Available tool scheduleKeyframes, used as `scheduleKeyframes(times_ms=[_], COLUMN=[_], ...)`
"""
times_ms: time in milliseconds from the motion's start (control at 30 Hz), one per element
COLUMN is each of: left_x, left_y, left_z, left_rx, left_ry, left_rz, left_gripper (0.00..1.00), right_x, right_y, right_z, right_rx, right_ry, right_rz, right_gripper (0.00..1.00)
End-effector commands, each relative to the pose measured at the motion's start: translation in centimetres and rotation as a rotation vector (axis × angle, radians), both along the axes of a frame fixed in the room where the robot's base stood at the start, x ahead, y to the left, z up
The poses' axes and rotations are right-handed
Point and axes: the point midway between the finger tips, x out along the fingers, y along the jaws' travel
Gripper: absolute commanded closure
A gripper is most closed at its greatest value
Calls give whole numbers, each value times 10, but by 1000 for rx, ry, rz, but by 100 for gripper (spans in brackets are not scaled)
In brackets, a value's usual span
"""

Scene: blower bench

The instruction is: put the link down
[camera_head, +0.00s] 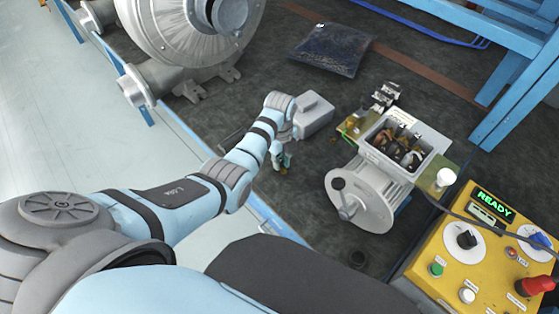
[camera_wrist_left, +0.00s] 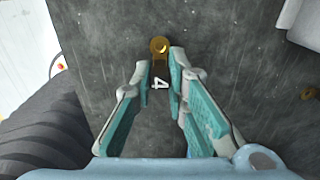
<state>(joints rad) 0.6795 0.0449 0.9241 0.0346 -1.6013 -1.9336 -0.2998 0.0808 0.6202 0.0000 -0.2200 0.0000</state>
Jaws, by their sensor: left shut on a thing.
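The link (camera_wrist_left: 159,47) is a small brass strip with a round holed end, marked with a 4. In the left wrist view it sticks out between the fingertips of my left gripper (camera_wrist_left: 160,72), which is shut on it. The dark mat (camera_wrist_left: 105,40) is behind the link; I cannot tell whether they touch. In the head view my left gripper (camera_head: 281,158) points down over the mat, left of the motor (camera_head: 372,192) with its open terminal box (camera_head: 438,147). The link is too small there to make out clearly. My right gripper is not in view.
A grey box-shaped part (camera_head: 315,117) lies just beyond my left gripper. A large blower (camera_head: 190,35) stands at the upper left, a dark bag (camera_head: 330,50) at the back. A yellow control box (camera_head: 450,258) reads READY at right.

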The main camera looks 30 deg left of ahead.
Motion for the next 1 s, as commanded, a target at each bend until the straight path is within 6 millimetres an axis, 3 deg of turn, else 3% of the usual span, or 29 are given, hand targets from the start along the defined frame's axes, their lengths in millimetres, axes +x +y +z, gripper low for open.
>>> scheduleKeyframes(times_ms=[267, 300, 400, 700, 833, 1000], left_x=[0, 0, 0, 0, 1, 1], left_y=[0, 0, 0, 0, 0, 0], left_z=[-7, -7, -6, -4, 15, 65], left_rx=[0, 0, 0, 0, 0, 1], left_ry=[0, -1, 0, 0, -2, -4], left_rz=[0, 0, 0, 0, 0, 0], left_gripper=[100, 80, 66, 66, 66, 66], right_x=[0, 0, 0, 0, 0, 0], right_y=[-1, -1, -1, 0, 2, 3], right_z=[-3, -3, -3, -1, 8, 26], right_rx=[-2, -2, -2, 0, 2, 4], right_ry=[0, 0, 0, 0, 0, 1], right_rz=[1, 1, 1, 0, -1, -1], right_gripper=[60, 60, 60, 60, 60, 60])
